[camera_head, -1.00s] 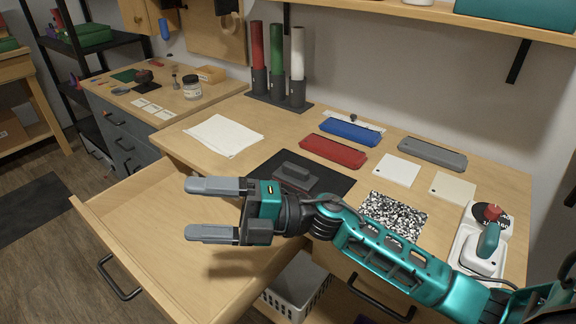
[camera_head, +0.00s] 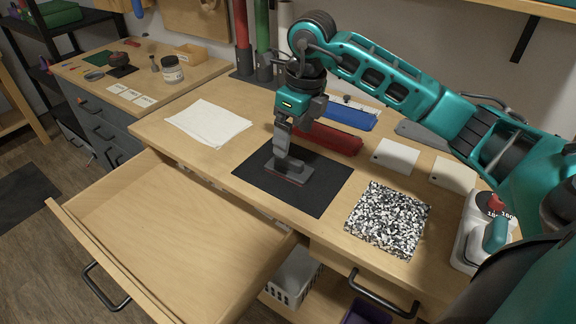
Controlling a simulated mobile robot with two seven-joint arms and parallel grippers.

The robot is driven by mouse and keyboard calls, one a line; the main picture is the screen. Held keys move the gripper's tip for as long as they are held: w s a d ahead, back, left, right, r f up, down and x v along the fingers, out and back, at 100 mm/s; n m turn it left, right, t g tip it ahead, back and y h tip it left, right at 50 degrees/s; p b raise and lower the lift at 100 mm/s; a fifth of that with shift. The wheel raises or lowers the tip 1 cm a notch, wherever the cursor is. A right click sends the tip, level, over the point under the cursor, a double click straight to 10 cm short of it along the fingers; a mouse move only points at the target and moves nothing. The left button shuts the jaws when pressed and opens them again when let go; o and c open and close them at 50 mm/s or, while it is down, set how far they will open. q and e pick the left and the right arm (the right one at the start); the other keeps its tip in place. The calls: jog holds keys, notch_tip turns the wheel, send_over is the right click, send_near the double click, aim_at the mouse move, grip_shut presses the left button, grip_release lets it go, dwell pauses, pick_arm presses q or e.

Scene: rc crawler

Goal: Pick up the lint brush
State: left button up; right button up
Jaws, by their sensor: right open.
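The lint brush (camera_head: 297,174), a grey block-like tool with a reddish lower edge, lies on the black mat (camera_head: 322,198) on the workbench. My right gripper (camera_head: 283,156) points down from above, with its fingers at the brush's top. The jaws are open, but one finger largely hides the other. I cannot tell whether the fingers touch the brush, and they hide part of it. My left gripper is not in view.
A speckled sheet (camera_head: 388,219) and a white device with a red knob (camera_head: 480,235) lie to the right. Red (camera_head: 330,138) and blue (camera_head: 345,114) bars lie behind. Paper sheets (camera_head: 208,123) lie left. An open, empty drawer (camera_head: 165,235) juts out in front.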

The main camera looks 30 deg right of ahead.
aim_at(289, 158)
jog(key=f, duration=0.3)
jog(key=shift+w+a+f, duration=0.1)
jog(key=shift+w+f, duration=0.05)
jog(key=shift+w, duration=0.05)
jog(key=shift+w+f, duration=0.25)
jog(key=shift+f, duration=0.6)
jog(key=shift+w+f, duration=0.2)
jog(key=shift+f, duration=0.65)
jog(key=shift+w+f, duration=0.25)
jog(key=shift+f, duration=0.6)
jog(key=shift+c, duration=0.5)
jog(key=c, duration=1.1)
